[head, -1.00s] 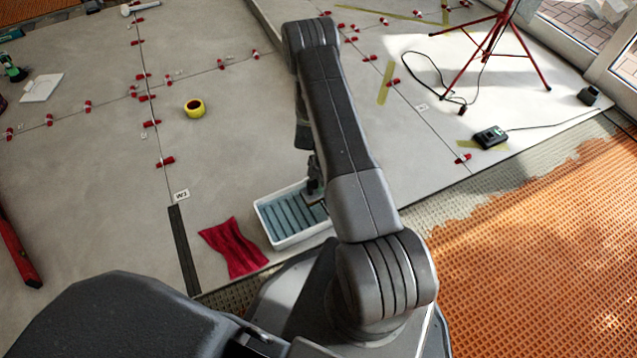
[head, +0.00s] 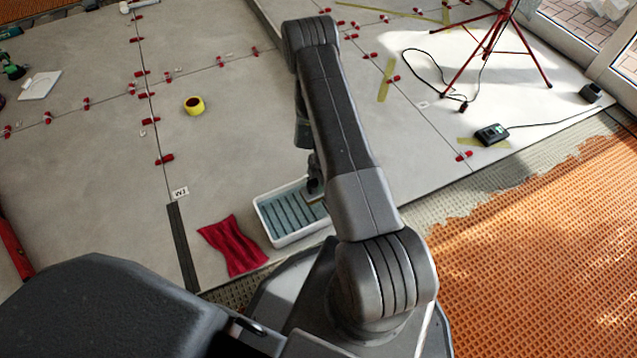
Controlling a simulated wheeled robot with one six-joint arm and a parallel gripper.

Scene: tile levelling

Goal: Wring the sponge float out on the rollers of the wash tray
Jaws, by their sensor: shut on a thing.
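The wash tray (head: 287,240) is a white rectangular tub with grey-blue rollers across its inside. It stands on the tiled floor just left of my arm. My gripper (head: 316,190) is over the right part of the tray, pointing down, partly hidden by my own arm. It is shut on the sponge float (head: 313,204), of which only a small edge shows at the level of the rollers. I cannot tell whether the float touches the rollers.
A crumpled red cloth (head: 233,246) lies left of the tray, and a dark strip (head: 183,248) lies beyond it. A yellow tape roll (head: 194,106) and several red levelling clips are on the tiles. A red tripod (head: 492,45) stands at the upper right.

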